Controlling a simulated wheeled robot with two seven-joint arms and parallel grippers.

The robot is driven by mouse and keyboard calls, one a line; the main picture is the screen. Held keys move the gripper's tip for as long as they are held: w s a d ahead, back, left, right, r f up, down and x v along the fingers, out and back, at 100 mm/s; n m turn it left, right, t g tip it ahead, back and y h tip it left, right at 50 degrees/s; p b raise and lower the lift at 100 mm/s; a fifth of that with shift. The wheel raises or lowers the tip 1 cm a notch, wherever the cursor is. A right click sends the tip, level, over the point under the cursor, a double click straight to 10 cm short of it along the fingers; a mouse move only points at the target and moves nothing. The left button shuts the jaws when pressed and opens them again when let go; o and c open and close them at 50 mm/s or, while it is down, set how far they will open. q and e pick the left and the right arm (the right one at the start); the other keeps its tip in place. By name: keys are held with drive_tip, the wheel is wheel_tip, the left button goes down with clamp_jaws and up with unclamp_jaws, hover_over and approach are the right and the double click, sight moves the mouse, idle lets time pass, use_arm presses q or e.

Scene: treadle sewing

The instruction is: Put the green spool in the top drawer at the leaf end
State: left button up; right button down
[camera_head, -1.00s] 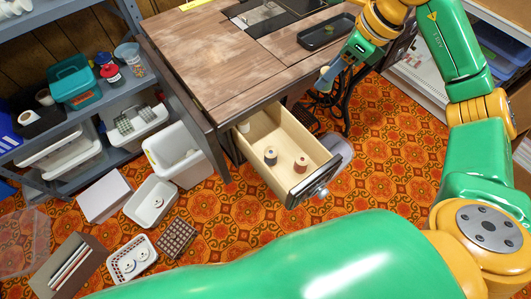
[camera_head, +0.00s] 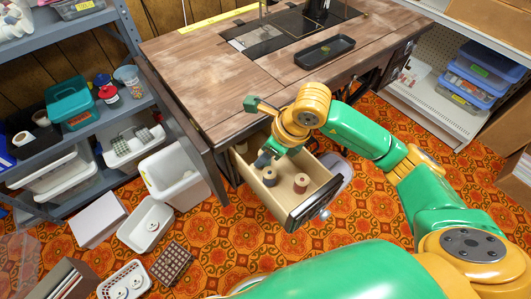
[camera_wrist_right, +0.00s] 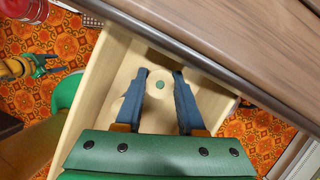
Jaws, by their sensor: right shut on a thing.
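The open drawer (camera_head: 318,205) sticks out from under the left end of the sewing table, beside the hanging leaf (camera_head: 195,145). My right gripper (camera_head: 265,158) reaches down over its back part. In the right wrist view, my right gripper (camera_wrist_right: 161,76) is shut on the green spool (camera_wrist_right: 160,85), seen end-on as a pale disc with a green centre. The spool is between the drawer walls; I cannot tell whether it touches the floor.
The wooden tabletop (camera_head: 195,75) overhangs the back of the drawer. A black tray (camera_head: 325,52) lies on it. A white bin (camera_head: 170,172) stands left of the leaf, and a grey shelf unit (camera_head: 75,95) is farther left. Patterned floor is free in front of the drawer.

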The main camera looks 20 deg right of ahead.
drive_tip(key=shift+f, duration=0.1)
drive_tip(key=c, duration=0.5)
unclamp_jaws()
use_arm(q)
drive_tip(key=shift+a+f, duration=0.1)
drive_tip(key=shift+s+d+r+p, duration=0.45)
drive_tip(key=shift+d+r+p, duration=0.05)
drive_tip(key=shift+r+p, duration=0.15)
drive_tip(key=shift+s+d+r+p, duration=0.4)
drive_tip(key=shift+d+r+p, duration=0.05)
drive_tip(key=shift+r+p, duration=0.15)
use_arm(e)
drive_tip(key=v, duration=1.2)
use_arm(q)
drive_tip(key=shift+w, duration=0.1)
